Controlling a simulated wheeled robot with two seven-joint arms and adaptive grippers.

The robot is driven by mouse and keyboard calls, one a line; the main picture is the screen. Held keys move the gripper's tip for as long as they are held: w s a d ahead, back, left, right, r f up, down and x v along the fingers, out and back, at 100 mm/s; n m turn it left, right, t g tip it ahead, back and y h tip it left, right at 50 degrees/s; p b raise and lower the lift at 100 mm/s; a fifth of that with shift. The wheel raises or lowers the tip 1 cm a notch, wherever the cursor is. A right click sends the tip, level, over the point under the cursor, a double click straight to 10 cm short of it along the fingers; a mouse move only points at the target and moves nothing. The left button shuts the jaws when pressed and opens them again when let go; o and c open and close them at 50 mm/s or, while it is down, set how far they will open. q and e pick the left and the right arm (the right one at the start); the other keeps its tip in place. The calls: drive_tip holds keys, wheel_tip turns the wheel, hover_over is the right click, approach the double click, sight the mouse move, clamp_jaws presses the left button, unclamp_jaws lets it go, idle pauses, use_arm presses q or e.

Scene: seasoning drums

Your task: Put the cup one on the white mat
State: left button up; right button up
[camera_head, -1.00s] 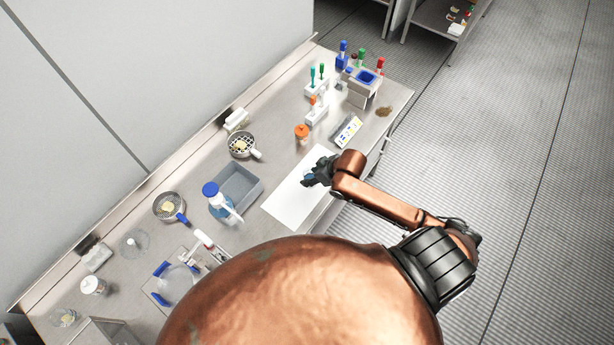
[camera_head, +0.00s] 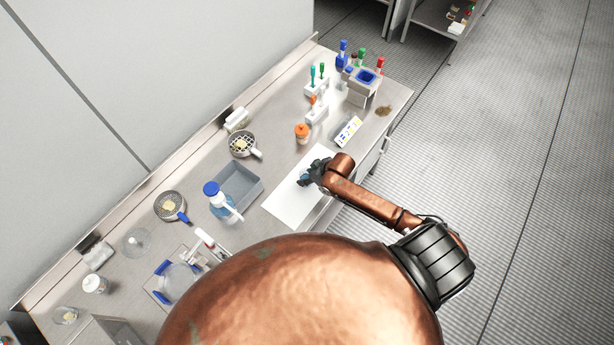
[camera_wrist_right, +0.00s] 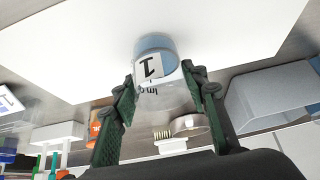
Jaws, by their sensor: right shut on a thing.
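The cup one, a clear cup with a bluish part and a white label reading "1" (camera_wrist_right: 152,68), is between the fingers of my right gripper (camera_wrist_right: 160,98) in the right wrist view. The gripper is shut on it. The white mat (camera_wrist_right: 60,50) fills much of that view around the cup. In the head view, my right gripper (camera_head: 311,176) is over the white mat (camera_head: 290,205), towards its right side. The cup is mostly hidden there by the gripper. I cannot tell whether the cup touches the mat. My left gripper is not in view.
A grey bin (camera_head: 240,185) stands left of the mat, with a blue-capped bottle (camera_head: 220,202) in front of it. The mat's front-left part is clear.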

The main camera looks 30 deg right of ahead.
drive_tip(key=shift+f, duration=0.1)
drive_tip(key=o, duration=1.2)
drive_tip(key=shift+o, duration=0.2)
drive_tip(key=v, duration=1.2)
drive_tip(key=shift+b, duration=0.35)
